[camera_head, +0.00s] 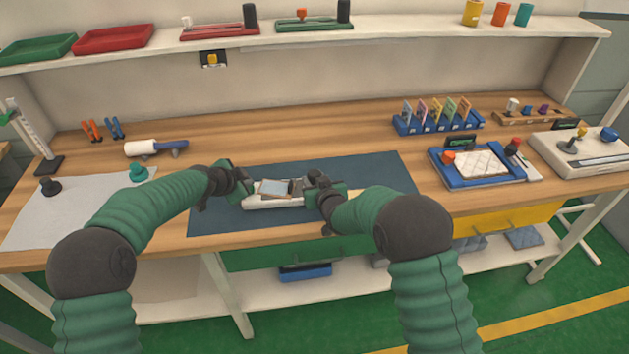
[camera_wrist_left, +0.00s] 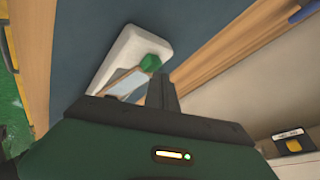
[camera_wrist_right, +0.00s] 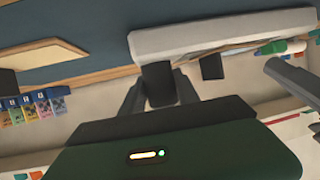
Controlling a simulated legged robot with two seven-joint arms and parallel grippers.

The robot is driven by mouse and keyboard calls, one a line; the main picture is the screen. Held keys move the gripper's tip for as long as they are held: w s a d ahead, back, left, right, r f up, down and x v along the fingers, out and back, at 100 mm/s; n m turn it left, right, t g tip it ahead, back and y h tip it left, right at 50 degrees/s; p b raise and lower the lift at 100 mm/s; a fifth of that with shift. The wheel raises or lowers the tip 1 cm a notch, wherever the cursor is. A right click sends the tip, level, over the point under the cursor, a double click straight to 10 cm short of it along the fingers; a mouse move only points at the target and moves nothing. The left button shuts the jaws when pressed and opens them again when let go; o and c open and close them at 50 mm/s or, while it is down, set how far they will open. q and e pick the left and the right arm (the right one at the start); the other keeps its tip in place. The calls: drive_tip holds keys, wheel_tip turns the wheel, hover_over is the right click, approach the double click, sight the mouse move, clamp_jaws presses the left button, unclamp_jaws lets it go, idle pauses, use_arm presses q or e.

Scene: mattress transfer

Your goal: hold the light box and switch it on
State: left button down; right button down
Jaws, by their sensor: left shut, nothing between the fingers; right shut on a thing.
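The light box (camera_head: 262,203) is a white slab with a tan-framed pale panel on it, over the dark blue mat. It also shows in the left wrist view (camera_wrist_left: 128,45), with a green part (camera_wrist_left: 151,62) on it, and in the right wrist view (camera_wrist_right: 205,38). My right gripper (camera_head: 318,186) is at its right end, shut on a dark block (camera_wrist_right: 157,78) at the box's edge. My left gripper (camera_head: 246,184) is shut and empty beside the left end, its fingertips (camera_wrist_left: 160,88) close to the panel and green part. Whether they touch is unclear.
A white-handled blue tool (camera_head: 155,147) lies left. A blue tray with a quilted pad (camera_head: 470,163) and a rack of coloured cards (camera_head: 437,120) stand right. A shelf (camera_head: 400,25) runs along the back.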

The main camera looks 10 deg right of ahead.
use_arm(q)
drive_tip(key=shift+f, duration=0.35)
use_arm(e)
drive_tip(key=shift+r, duration=0.1)
use_arm(q)
drive_tip(key=shift+s+f, duration=0.1)
drive_tip(key=shift+f, duration=0.2)
idle(0.3)
drive_tip(key=shift+r, duration=0.8)
drive_tip(key=shift+r, duration=3)
use_arm(e)
drive_tip(key=c, duration=0.8)
unclamp_jaws()
drive_tip(key=shift+s, duration=0.1)
